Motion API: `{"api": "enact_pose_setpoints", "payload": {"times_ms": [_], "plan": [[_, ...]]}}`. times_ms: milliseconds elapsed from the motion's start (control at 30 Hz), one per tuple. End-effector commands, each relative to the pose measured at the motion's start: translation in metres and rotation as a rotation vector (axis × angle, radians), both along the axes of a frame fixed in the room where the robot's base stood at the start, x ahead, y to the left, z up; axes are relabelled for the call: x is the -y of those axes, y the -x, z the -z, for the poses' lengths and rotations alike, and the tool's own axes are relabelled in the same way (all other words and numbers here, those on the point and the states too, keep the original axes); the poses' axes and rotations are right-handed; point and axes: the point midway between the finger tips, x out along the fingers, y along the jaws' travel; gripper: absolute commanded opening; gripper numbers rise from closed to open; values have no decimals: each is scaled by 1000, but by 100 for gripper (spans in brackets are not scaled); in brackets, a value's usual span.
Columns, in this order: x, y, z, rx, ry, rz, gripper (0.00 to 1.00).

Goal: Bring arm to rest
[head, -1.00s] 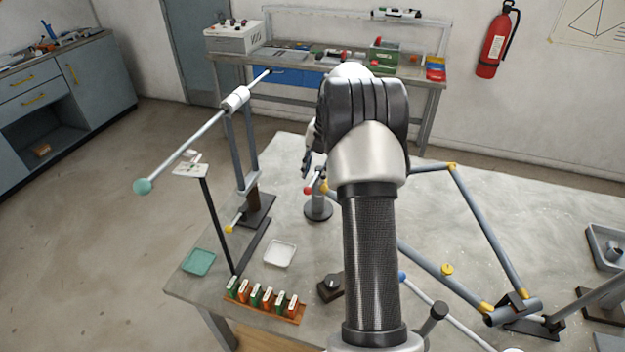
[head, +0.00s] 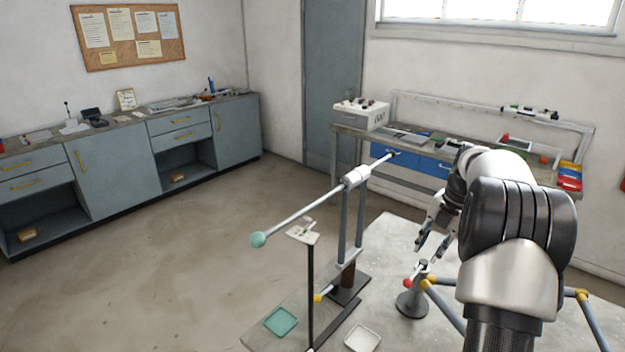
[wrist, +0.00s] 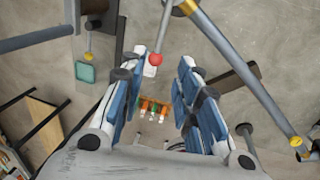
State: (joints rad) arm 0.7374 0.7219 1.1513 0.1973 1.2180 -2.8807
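My gripper (head: 432,250) hangs at the end of my raised arm, over the near bench, pointing down. In the wrist view its blue-padded fingers (wrist: 160,62) stand apart with nothing held between them. A red ball (head: 407,283) on a rod end lies below the fingertips in the head view. The ball also shows just beyond the gap between the fingers in the wrist view (wrist: 155,59). I cannot tell the exact distance between ball and fingers.
A tall stand holds a slanted rod with a teal ball (head: 258,239) left of my gripper. A teal tray (head: 281,321) and a white tray (head: 362,338) lie on the bench (head: 392,240). Grey tubes with yellow joints (head: 429,283) stand close by. Floor at left is clear.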

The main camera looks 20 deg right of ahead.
Motion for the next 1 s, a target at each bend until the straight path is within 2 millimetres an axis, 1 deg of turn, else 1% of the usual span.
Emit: {"api": "enact_pose_setpoints", "payload": {"times_ms": [67, 133, 167, 233, 267, 333, 367, 400, 467, 500, 567, 600, 667, 700, 733, 767, 800, 867, 900, 1000], "plan": [[-1, 0, -1, 0, 0, 2, 30], [-7, -1, -6, 0, 1, 23, 30], [-12, -1, -10, 0, 0, 40, 30], [-32, -2, -24, -4, -2, 110, 30], [-43, -1, -31, -5, -5, 153, 30], [-75, 2, -51, -5, -11, 274, 30], [-90, 6, -59, -5, -16, 333, 30], [-111, 11, -70, -5, -23, 416, 30], [-142, 22, -83, -2, -36, 543, 30], [-162, 31, -91, 1, -48, 627, 30], [-190, 46, -100, 10, -66, 753, 30], [-208, 57, -105, 16, -82, 838, 30], [-234, 75, -110, 27, -109, 962, 30], [-251, 89, -112, 33, -128, 1044, 30], [-262, 100, -113, 38, -144, 1106, 30], [-273, 110, -112, 43, -163, 1167, 30], [-287, 125, -111, 49, -189, 1248, 30], [-306, 148, -107, 59, -230, 1368, 30], [-318, 164, -103, 63, -262, 1449, 30], [-340, 200, -89, 70, -343, 1636, 30]]}}
